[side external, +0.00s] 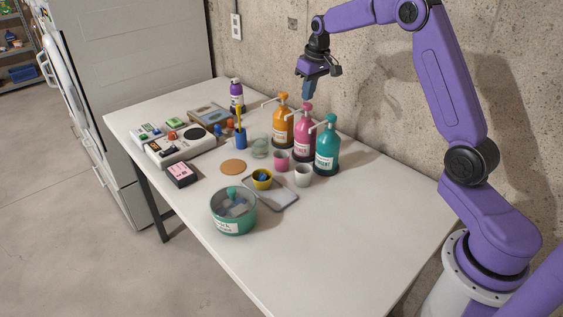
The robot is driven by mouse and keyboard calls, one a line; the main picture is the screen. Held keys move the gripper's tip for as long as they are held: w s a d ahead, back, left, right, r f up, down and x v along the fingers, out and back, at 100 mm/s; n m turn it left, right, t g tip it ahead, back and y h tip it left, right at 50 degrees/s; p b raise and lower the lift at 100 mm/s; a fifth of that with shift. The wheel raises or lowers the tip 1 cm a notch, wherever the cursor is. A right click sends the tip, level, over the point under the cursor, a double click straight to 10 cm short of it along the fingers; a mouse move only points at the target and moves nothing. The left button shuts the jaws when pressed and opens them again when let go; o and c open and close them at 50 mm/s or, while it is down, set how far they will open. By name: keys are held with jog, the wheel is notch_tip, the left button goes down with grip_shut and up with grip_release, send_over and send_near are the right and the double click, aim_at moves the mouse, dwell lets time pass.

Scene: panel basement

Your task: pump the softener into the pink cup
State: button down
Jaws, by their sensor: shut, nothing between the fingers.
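The pink pump bottle (303,138), whose label is partly readable, stands between an orange pump bottle (282,128) and a teal pump bottle (327,150). The pink cup (281,160) stands upright on the table in front of the pink bottle, below the end of its spout. My gripper (306,97) points down with its fingers closed and empty, directly above the pink bottle's pump head. I cannot tell whether the fingertips touch the pump head. The inside of the cup is too small to make out.
A white cup (303,175) and a clear cup (259,148) flank the pink cup. The table's right part (370,210) is clear; a concrete wall stands behind.

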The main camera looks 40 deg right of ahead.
jog(key=shift+f, duration=0.4)
jog(key=shift+f, duration=1)
jog(key=shift+r, duration=1.4)
jog(key=shift+r, duration=0.1)
jog(key=shift+r, duration=2.9)
